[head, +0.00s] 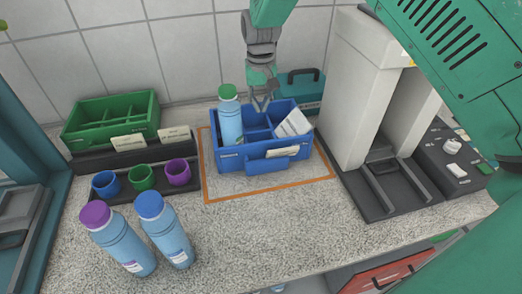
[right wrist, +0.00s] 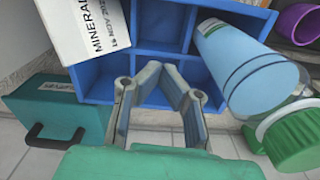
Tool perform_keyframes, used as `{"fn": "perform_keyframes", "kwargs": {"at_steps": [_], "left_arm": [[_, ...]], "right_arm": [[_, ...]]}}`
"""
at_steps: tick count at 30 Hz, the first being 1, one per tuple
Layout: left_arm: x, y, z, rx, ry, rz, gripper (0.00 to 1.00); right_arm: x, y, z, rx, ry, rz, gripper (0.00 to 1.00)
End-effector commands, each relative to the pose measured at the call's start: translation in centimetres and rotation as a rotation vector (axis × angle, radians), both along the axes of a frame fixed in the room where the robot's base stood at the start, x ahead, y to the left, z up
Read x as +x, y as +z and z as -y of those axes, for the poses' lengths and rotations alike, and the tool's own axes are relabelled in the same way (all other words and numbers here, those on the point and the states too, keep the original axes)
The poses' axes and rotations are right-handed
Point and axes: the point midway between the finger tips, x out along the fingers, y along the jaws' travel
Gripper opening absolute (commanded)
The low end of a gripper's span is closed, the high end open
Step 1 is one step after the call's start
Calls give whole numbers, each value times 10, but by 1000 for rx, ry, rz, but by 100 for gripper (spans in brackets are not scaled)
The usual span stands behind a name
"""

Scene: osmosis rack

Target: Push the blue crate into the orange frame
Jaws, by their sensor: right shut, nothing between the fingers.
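The blue crate (head: 232,164) stands on the counter with its visible front part inside the orange frame (head: 270,190). A strip of bare counter shows between the crate and the frame's front line; the frame's back line is hidden. The crate holds a blue bottle with a green cap (head: 230,118) and a white box (head: 294,123). My right gripper (head: 261,106) is shut and empty, pointing down at the crate's back edge. In the right wrist view its fingers (right wrist: 160,68) overlap the crate (right wrist: 150,12); contact is unclear. My left gripper is not in view.
A teal case (head: 298,88) stands behind the crate. A beige and black machine (head: 350,95) stands on the right. On the left are a green crate (head: 110,112), cups in a black rack (head: 142,178) and two blue bottles (head: 120,243). The front centre counter is clear.

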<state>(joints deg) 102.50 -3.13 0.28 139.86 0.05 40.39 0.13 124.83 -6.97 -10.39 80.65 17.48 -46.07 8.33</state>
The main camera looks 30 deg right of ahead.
Motion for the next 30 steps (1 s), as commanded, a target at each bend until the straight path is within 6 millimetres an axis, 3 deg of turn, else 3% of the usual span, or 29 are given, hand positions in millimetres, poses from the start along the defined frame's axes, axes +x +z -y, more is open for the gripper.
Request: {"fn": "perform_keyframes", "kwargs": {"at_steps": [3,8,11,22,30], "left_arm": [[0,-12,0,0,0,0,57],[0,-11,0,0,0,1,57],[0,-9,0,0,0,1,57],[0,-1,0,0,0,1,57],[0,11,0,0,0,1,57]], "right_arm": [[0,-11,-1,0,0,1,0],[-1,-19,-1,-1,1,0,0],[-1,-33,0,0,0,-2,0],[-2,-112,0,0,0,-3,0],[-33,-108,-13,0,0,1,0]]}}
